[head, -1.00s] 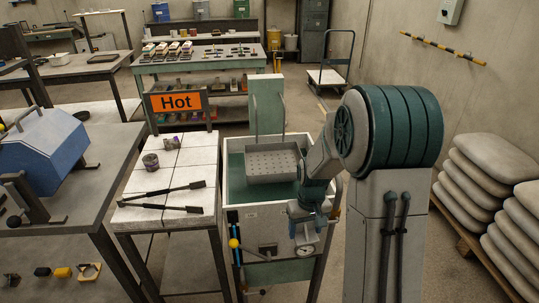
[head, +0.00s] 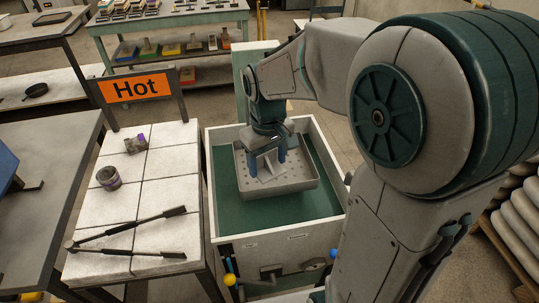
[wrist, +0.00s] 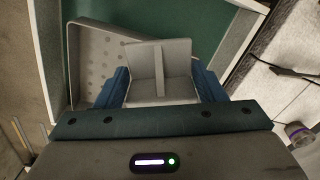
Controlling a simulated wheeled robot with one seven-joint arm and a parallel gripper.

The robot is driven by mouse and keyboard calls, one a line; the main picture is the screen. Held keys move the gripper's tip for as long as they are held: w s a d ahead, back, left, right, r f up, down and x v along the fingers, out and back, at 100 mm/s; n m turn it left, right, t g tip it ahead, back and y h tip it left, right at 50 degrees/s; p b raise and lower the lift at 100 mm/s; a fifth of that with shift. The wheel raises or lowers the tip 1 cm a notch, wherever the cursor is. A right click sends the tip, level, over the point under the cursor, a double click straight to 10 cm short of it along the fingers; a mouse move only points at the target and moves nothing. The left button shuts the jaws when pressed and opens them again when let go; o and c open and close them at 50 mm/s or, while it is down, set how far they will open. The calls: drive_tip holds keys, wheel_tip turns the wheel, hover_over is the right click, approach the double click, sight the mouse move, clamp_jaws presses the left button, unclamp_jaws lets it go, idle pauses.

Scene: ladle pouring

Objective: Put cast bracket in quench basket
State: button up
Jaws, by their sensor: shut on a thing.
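The cast bracket (wrist: 158,72) is a grey angled piece with a central rib. My gripper (head: 267,160) is shut on it, with a blue finger on each side of the bracket in the wrist view. In the head view the bracket (head: 268,170) shows between the fingers, over the inside of the quench basket. The quench basket (head: 300,184) is a grey perforated tray inside the green-lined tank. I cannot tell whether the bracket touches the basket floor. In the wrist view the basket (wrist: 95,50) lies behind and left of the bracket.
The quench tank (head: 222,190) has pale walls around the basket. A tiled white table (head: 165,195) on the left holds tongs (head: 130,232), a round part (head: 108,178) and a small block (head: 136,144). An orange "Hot" sign (head: 136,88) stands at its back edge.

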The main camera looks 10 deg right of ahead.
drive_tip(key=w+d+f, duration=0.1)
drive_tip(key=w+f, duration=0.1)
drive_tip(key=w, duration=0.1)
drive_tip(key=w+d+f, duration=0.1)
drive_tip(key=w+f, duration=0.1)
drive_tip(key=w, duration=0.2)
drive_tip(key=w+d+f+p, duration=0.1)
drive_tip(key=w+f, duration=0.1)
drive_tip(key=w, duration=0.1)
drive_tip(key=shift+w+d+f, duration=0.1)
drive_tip(key=shift+w+f, duration=0.2)
drive_tip(key=shift+w, duration=0.05)
drive_tip(key=shift+w+f, duration=0.1)
drive_tip(key=shift+f, duration=2)
drive_tip(key=shift+f, duration=0.15)
drive_tip(key=o, duration=1.1)
drive_tip(key=shift+c, duration=0.2)
